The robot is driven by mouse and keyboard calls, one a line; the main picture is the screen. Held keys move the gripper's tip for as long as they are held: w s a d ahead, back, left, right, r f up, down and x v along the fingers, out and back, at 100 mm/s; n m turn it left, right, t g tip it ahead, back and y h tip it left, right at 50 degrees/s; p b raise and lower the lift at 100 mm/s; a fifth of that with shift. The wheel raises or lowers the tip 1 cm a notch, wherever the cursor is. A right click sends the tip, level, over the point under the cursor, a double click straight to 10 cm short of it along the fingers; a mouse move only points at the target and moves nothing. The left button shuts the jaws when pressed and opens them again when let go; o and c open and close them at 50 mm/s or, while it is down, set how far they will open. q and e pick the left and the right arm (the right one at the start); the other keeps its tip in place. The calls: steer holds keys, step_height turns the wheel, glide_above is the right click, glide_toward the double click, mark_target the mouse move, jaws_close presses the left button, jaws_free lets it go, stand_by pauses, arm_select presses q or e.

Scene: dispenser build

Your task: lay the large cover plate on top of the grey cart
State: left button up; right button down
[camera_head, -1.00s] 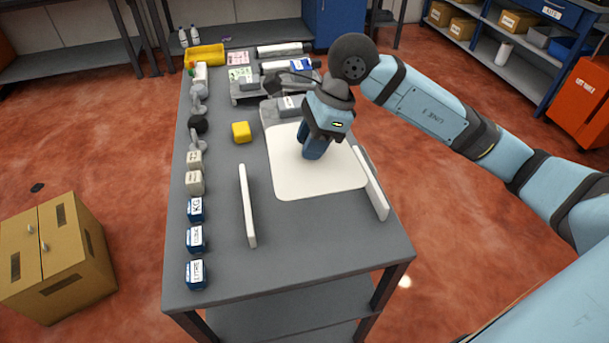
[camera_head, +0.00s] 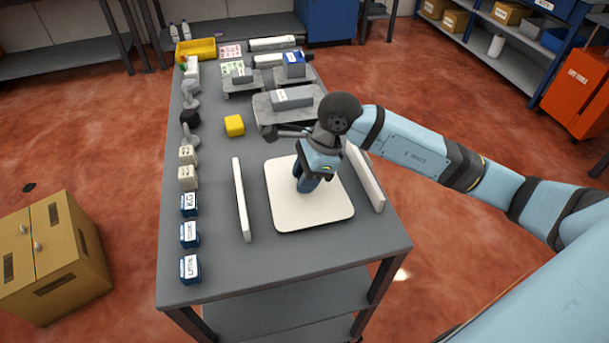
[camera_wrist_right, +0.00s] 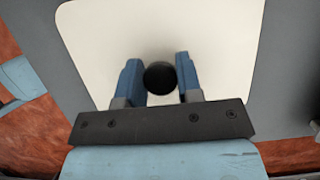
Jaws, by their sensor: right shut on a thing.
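The large cover plate (camera_head: 312,212) is a flat white square with rounded corners. It also fills much of the right wrist view (camera_wrist_right: 215,40). My right gripper (camera_head: 306,184) points down at its middle, with its blue fingers closed around a black round knob (camera_wrist_right: 160,76) on the plate. The plate is level, at or just above the top of the grey cart (camera_head: 215,265), a long table-like cart with a lower shelf. I cannot tell whether the plate touches the top. My left gripper is not in view.
Two white panels stand on edge, one left (camera_head: 241,198) and one right (camera_head: 364,175) of the plate. A yellow block (camera_head: 234,126), grey trays with boxes (camera_head: 291,98) and a row of small boxes (camera_head: 189,269) occupy the cart's back and left. The front end is clear.

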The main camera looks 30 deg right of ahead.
steer(key=shift+f, duration=0.1)
steer(key=c, duration=1.2)
jaws_free()
steer(key=shift+f, duration=0.1)
steer(key=o, duration=0.4)
steer(key=shift+r, duration=0.2)
steer(key=v, duration=1.2)
steer(key=shift+p, duration=0.3)
